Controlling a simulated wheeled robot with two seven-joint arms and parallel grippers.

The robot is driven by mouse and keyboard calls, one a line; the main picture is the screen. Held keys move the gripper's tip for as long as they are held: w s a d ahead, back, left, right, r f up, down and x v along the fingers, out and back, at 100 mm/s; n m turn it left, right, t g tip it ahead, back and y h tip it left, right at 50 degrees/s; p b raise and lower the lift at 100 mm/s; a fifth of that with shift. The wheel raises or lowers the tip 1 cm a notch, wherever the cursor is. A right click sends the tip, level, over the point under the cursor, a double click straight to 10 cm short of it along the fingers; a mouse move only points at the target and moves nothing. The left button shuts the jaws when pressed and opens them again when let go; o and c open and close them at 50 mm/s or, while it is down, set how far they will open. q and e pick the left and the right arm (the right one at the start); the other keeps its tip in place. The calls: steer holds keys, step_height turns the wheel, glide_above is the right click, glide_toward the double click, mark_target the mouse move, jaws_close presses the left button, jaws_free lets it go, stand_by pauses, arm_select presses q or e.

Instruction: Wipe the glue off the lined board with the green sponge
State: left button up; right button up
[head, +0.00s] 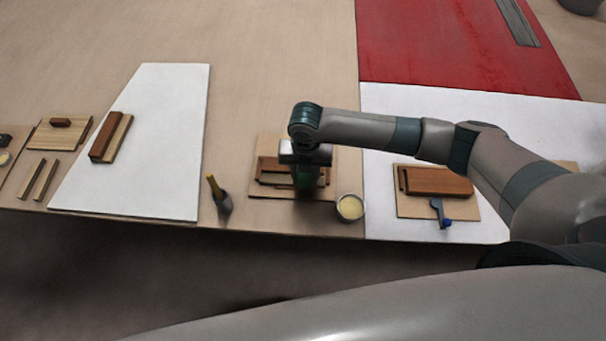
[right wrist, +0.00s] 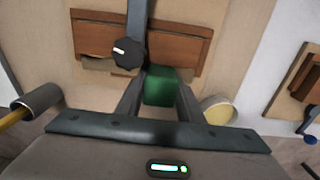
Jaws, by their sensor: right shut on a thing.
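A grey clamp bar with a black knob (right wrist: 128,52) crosses this piece just beyond the sponge. I cannot tell whether the sponge touches the board. No lines or glue on the board can be made out; the gripper hides part of it. My left gripper is out of view.
A pot of pale yellow stuff (head: 350,208) stands right of the board, near the table edge. A dark cup with a yellow-handled brush (head: 218,194) stands left. Another board with a brown block and blue clamp (head: 438,208) lies right. A white panel (head: 150,160) lies left.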

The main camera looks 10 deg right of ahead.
steer(key=shift+s+d+p, duration=0.3)
steer(key=shift+d, duration=0.65)
steer(key=shift+s+d+r+p, duration=0.15)
steer(key=shift+d+p, duration=0.1)
steer(key=shift+d, duration=0.2)
steer(key=shift+s+d+p, duration=0.1)
steer(key=shift+d+p, duration=0.15)
steer(key=shift+d, duration=0.2)
steer(key=shift+a, duration=0.1)
steer(key=shift+w+a, duration=0.2)
steer(key=shift+a, duration=0.3)
steer(key=shift+w+a, duration=0.15)
steer(key=shift+a, duration=0.35)
steer(key=shift+f, duration=0.2)
steer(key=shift+w+a, duration=0.25)
steer(key=shift+a, duration=0.75)
steer(key=shift+r, duration=0.1)
